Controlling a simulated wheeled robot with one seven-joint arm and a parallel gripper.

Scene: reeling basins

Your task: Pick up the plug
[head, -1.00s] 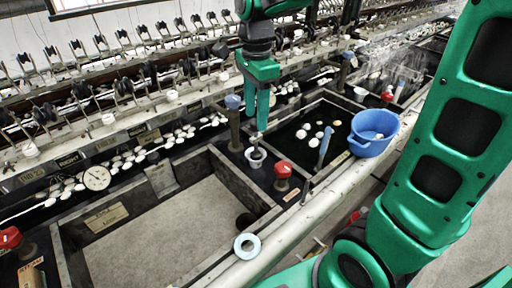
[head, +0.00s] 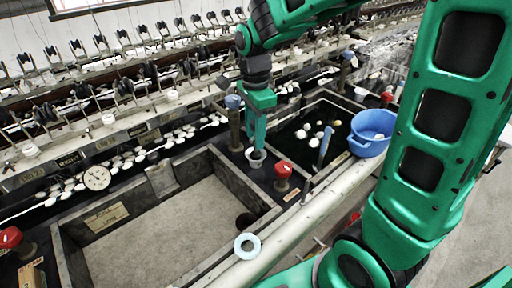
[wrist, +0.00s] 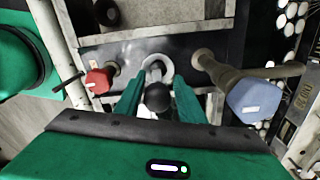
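The plug (wrist: 157,97) shows a round black knob in the wrist view, between my two green fingers. It appears to stand in a small white cup (wrist: 155,66) on the dark ledge between the basins. In the head view the cup (head: 256,157) sits directly under my gripper (head: 256,145), and the plug is mostly hidden by the fingers. In the wrist view my gripper (wrist: 159,76) is open, one finger on each side of the knob with a gap between the tips. I cannot tell whether either finger touches it. The plug's lower part is hidden.
A red-capped valve (head: 283,170) and a blue-capped post (head: 234,103) stand close on either side of the cup. A basin with a dark drain hole (head: 245,220) lies left.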

